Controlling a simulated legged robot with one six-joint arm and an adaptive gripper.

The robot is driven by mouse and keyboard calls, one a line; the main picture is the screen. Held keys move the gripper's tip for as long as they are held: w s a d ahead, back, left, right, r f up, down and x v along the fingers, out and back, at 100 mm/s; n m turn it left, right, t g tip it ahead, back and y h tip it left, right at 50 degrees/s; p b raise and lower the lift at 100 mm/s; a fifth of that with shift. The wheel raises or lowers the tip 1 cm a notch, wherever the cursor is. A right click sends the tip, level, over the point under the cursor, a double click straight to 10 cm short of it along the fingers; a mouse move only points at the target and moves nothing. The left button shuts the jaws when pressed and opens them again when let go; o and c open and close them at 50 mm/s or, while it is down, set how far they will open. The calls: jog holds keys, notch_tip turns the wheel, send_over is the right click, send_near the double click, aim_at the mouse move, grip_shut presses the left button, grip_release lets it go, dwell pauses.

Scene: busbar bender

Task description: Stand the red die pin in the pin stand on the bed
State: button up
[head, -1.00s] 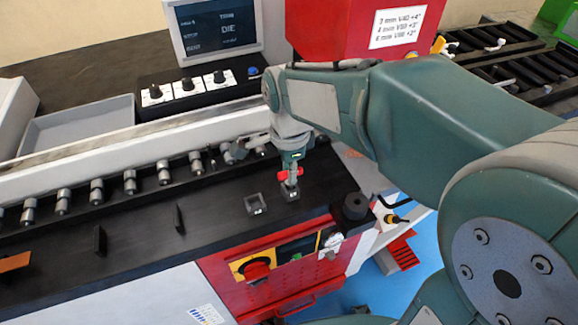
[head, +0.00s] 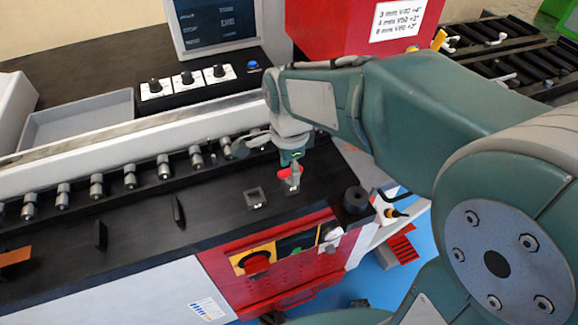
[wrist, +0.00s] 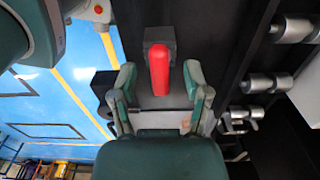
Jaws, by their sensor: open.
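The red die pin (head: 291,177) stands at the right-hand small grey block of the pin stand (head: 289,189) on the black bed. Its lower end appears to be in that block, but the seat is hard to see. In the wrist view the pin (wrist: 159,70) points towards the camera, with the grey block (wrist: 159,35) behind its far end. My gripper (head: 291,163) is just above the pin. In the wrist view its two fingers are spread, one on each side of the pin, with visible gaps.
Another small square holder (head: 255,199) sits empty left of the pin. A row of metal rollers (head: 130,176) runs along the back of the bed. A black cylinder (head: 355,200) stands at the right front corner. Thin black uprights (head: 178,211) stand on the left bed.

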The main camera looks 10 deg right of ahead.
aim_at(289, 170)
notch_tip(289, 170, up, 12)
dwell(0.6)
jog(key=shift+a, duration=0.1)
